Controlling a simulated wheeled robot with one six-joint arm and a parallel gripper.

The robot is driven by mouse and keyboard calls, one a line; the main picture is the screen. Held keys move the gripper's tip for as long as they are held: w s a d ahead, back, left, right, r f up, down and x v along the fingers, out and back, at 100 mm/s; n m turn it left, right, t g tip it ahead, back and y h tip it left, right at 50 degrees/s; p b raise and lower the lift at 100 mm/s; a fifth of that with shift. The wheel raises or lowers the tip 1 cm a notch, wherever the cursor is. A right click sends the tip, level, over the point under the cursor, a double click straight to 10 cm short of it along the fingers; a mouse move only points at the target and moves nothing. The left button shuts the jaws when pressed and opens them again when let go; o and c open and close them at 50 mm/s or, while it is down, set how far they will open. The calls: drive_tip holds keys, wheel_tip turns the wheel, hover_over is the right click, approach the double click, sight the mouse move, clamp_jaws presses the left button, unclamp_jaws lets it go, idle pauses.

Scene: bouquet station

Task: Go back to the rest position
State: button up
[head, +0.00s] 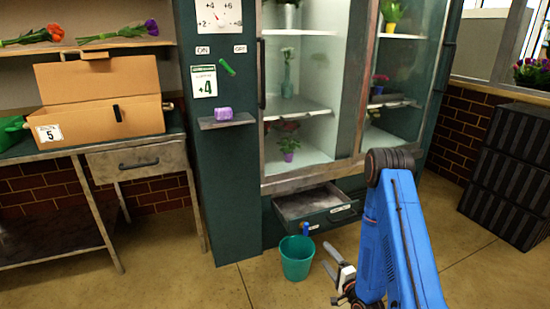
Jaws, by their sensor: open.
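My gripper (338,272) is low at the bottom centre of the head view, at the end of my blue arm. Its fingers are apart and nothing shows between them. It is just right of a teal bucket (297,258) on the floor, with a small gap between them. The bucket stands upright under a small blue tap. My arm rises from the gripper to a dark joint and hides part of the cabinet front.
A green cabinet (222,150) with glass doors holds potted flowers. Its low drawer (317,206) is pulled out. A workbench (150,157) with an open cardboard box (105,100) stands left. Dark stacked crates (508,170) stand right. Floor is free around the bucket.

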drive_tip(key=w+d+r+n+g+h, duration=0.1)
drive_tip(key=w+r+n+g, duration=0.15)
drive_tip(key=r, duration=0.35)
drive_tip(key=w+r+n+g+h, duration=0.1)
drive_tip(key=r+n, duration=0.2)
drive_tip(key=r, duration=0.3)
drive_tip(key=s+d+r+n+g+h, duration=0.1)
drive_tip(key=s+r+n+h, duration=0.1)
drive_tip(key=s+r, duration=0.3)
drive_tip(key=s+d+r+n+g+h, duration=0.1)
drive_tip(key=s+d+r+n+g, duration=0.1)
drive_tip(key=r, duration=0.6)
drive_tip(key=s+a+r+n+g, duration=0.1)
drive_tip(key=s+r, duration=0.3)
drive_tip(key=s, duration=0.8)
drive_tip(key=s+r+n+g, duration=0.2)
drive_tip(key=s+r, duration=0.2)
drive_tip(key=s, duration=0.8)
drive_tip(key=s+a+r+n+g, duration=0.1)
drive_tip(key=s+r, duration=0.3)
drive_tip(key=s, duration=0.8)
drive_tip(key=shift+a+r+n+g+h, duration=0.15)
drive_tip(key=shift+a+n+g+h, duration=0.2)
drive_tip(key=shift+g, duration=0.5)
drive_tip(key=shift+c, duration=0.3)
